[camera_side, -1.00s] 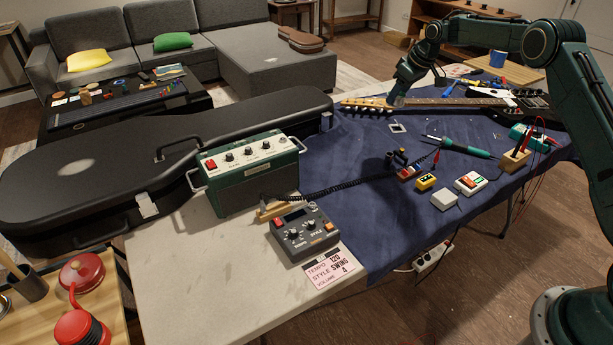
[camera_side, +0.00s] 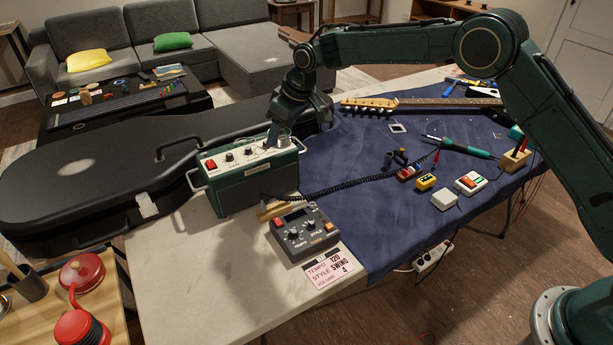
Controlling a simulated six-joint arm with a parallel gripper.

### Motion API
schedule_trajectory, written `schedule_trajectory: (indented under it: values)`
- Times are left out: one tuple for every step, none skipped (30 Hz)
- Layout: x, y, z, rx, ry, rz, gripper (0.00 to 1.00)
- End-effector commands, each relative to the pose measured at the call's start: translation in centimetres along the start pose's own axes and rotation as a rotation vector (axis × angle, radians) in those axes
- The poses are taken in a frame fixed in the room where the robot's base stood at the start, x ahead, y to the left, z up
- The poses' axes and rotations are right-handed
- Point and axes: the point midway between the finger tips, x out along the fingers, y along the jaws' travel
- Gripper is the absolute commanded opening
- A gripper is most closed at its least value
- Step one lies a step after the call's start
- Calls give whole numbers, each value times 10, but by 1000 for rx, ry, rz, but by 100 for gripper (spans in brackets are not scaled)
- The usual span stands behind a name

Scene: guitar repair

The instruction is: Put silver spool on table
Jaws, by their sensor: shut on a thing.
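My gripper (camera_side: 279,138) is over the right end of the green amplifier's top, pointing down, shut on a small silvery thing (camera_side: 283,142) that appears to be the silver spool. The fingers hide much of it, and I cannot tell whether it touches the amplifier. The worktable (camera_side: 185,270) has a bare pale top at the front left and a dark blue cloth (camera_side: 350,215) over its right part.
The green amplifier (camera_side: 245,185) stands below my gripper. A grey pedal (camera_side: 303,235) with a coiled cable and a tempo card (camera_side: 329,276) lie in front. A black guitar case (camera_side: 70,185) is behind left. The pale table front is clear.

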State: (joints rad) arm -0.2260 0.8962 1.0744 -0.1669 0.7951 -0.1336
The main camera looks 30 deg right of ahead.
Motion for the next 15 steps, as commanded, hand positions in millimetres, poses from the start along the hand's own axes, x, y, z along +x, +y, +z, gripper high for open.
schedule_trajectory:
  values:
    - [1, -22, -4, -18, 1, -7, 24]
    - [2, -34, -5, -26, 1, -10, 24]
    - [3, -49, -7, -35, 1, -12, 24]
    - [4, -60, -8, -43, 1, -15, 24]
    - [4, -72, -9, -52, 1, -18, 24]
    - [5, -88, -10, -62, 1, -21, 24]
    - [6, -99, -10, -69, 1, -23, 24]
    - [6, -111, -10, -77, 1, -26, 24]
    - [6, -126, -10, -88, 1, -29, 24]
    - [6, -136, -10, -95, 2, -31, 24]
    - [6, -147, -10, -103, 3, -33, 24]
    - [6, -160, -10, -111, 4, -35, 24]
    - [6, -169, -9, -117, 4, -37, 24]
    - [6, -178, -8, -123, 4, -39, 24]
    - [5, -189, -7, -130, 4, -41, 24]
